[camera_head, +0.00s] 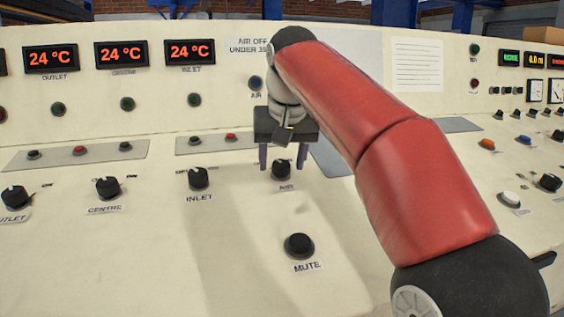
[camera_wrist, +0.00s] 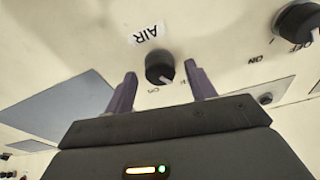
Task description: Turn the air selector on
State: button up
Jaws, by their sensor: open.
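The air selector (camera_head: 282,169) is a black rotary knob on the cream panel, with an "AIR" label just below it. In the wrist view the air selector (camera_wrist: 159,68) shows upside down, with a pale pointer mark on its edge toward an "ON" marking. My gripper (camera_head: 276,158) is above it in the head view, its two purple fingers pointing down toward the panel. In the wrist view my gripper (camera_wrist: 160,82) is open, with one finger on each side of the knob. The fingers appear apart from the knob; their exact depth cannot be told.
The inlet knob (camera_head: 198,178) and centre knob (camera_head: 108,188) stand to the left. The mute button (camera_head: 299,246) is below. A grey strip with buttons (camera_head: 215,143) lies behind at left. Red temperature displays (camera_head: 122,54) line the upright panel. Bare panel surrounds the mute button.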

jog(key=c, duration=1)
jog(key=shift+o, duration=0.2)
jog(key=shift+r+m+p, duration=0.1)
jog(key=shift+m+p, duration=0.75)
jog(key=shift+m, duration=0.25)
jog(key=m, duration=0.2)
jog(key=shift+a+m+h, duration=0.1)
jog(key=shift+m+h, duration=0.2)
jog(key=shift+h, duration=0.1)
jog(key=m, duration=0.3)
jog(key=shift+m+h, duration=0.3)
jog(key=shift+w+m+g, duration=0.1)
jog(key=shift+m+g, duration=0.2)
jog(key=shift+m, duration=1.7)
